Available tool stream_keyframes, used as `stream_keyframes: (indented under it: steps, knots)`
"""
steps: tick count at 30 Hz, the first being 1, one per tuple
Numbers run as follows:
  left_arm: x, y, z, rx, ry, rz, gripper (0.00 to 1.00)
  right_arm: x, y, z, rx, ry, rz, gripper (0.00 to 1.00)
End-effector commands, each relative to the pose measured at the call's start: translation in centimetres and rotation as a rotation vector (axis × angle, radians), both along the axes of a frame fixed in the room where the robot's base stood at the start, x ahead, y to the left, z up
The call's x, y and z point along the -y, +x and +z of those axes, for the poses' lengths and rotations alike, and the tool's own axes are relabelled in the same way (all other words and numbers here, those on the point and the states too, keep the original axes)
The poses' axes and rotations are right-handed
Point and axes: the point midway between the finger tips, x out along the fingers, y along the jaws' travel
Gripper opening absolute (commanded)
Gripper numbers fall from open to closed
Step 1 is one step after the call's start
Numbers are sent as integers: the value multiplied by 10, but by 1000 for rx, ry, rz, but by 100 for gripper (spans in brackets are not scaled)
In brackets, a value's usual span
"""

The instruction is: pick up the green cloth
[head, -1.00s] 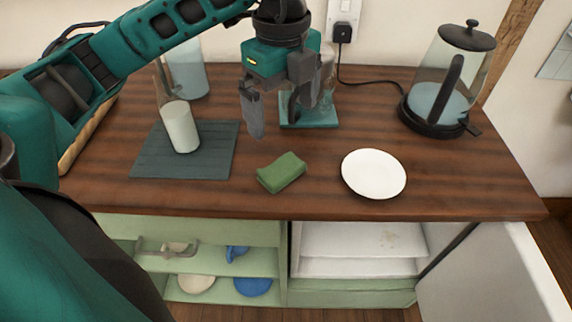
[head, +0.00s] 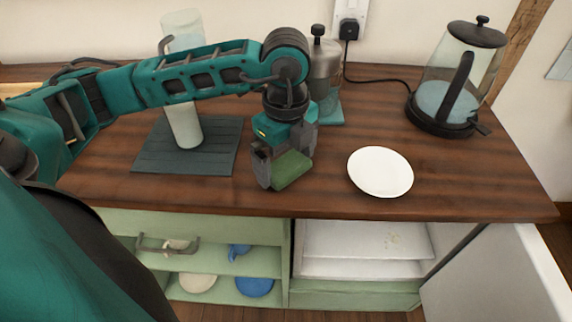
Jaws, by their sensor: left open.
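The green cloth (head: 291,170) is a small folded block on the wooden counter, left of the white plate. My left gripper (head: 279,174) points down over it, its fingers open. One finger is at the cloth's left side, and the other is at its far right side. The gripper hides part of the cloth's back. I cannot tell whether the fingers touch it. My right gripper is not in view.
A white plate (head: 380,172) lies close to the right. A glass kettle (head: 456,85) stands at the back right. A grey mat (head: 160,160) with a glass container (head: 184,125) is to the left. A metal-topped grinder (head: 325,65) stands behind.

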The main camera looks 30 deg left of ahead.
Motion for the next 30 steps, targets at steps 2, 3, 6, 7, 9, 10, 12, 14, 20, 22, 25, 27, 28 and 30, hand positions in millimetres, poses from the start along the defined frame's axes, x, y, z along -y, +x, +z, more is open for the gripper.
stream_keyframes:
  steps: [2,3,6,7,9,10,12,14,20,22,25,27,28,30]
  knots:
    - [0,0,-2,0,0,0,100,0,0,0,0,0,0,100]
    - [0,0,-3,0,0,0,100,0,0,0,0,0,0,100]
    - [0,0,-2,0,0,0,100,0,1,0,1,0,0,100]
    - [0,0,-2,0,0,0,100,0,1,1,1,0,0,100]
    - [0,0,-2,0,0,0,93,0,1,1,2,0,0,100]
    - [0,0,-2,0,0,0,90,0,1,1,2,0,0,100]
    - [0,0,-2,0,0,0,84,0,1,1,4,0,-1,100]
    - [0,0,-2,0,0,0,78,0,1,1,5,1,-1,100]
    - [0,0,-2,1,0,0,59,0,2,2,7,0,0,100]
    - [0,0,-2,1,0,0,56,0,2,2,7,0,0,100]
    - [0,0,-2,1,0,0,56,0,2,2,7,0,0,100]
    - [0,0,-1,1,0,0,56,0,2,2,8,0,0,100]
    - [0,0,0,2,0,0,56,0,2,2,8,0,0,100]
    - [0,1,4,3,-1,0,56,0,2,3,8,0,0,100]
